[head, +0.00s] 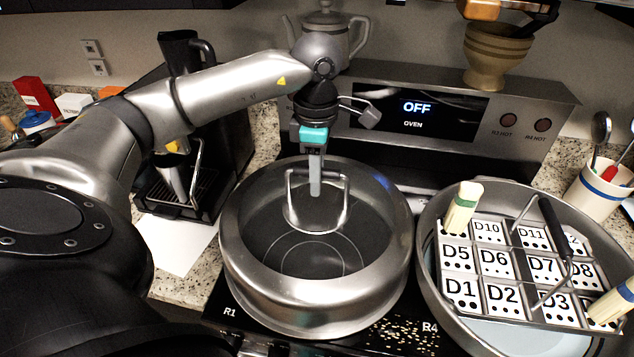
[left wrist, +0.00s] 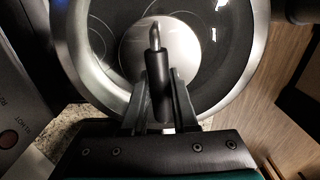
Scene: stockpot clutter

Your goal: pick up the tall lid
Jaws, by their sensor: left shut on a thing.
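The tall lid (head: 245,240) is a wide, round steel piece with a dark, glassy middle and an upright loop handle (head: 345,200). It is at the centre of the head view, over the stove. My left gripper (head: 315,185) comes down from above and is shut on the top of the loop handle. In the left wrist view the lid's bright rim (left wrist: 70,50) curves around the dark middle, and the handle (left wrist: 155,80) runs between the fingers of my gripper (left wrist: 160,115). I cannot tell whether the lid is raised.
A large pan (head: 430,270) at the right holds a rack of labelled tiles (head: 492,263). A coffee machine (head: 225,120) stands at the left, and the oven panel (head: 450,112) behind. A teapot (head: 345,35) and a mortar (head: 490,60) sit above the panel. Small grains (head: 405,330) lie on the stove.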

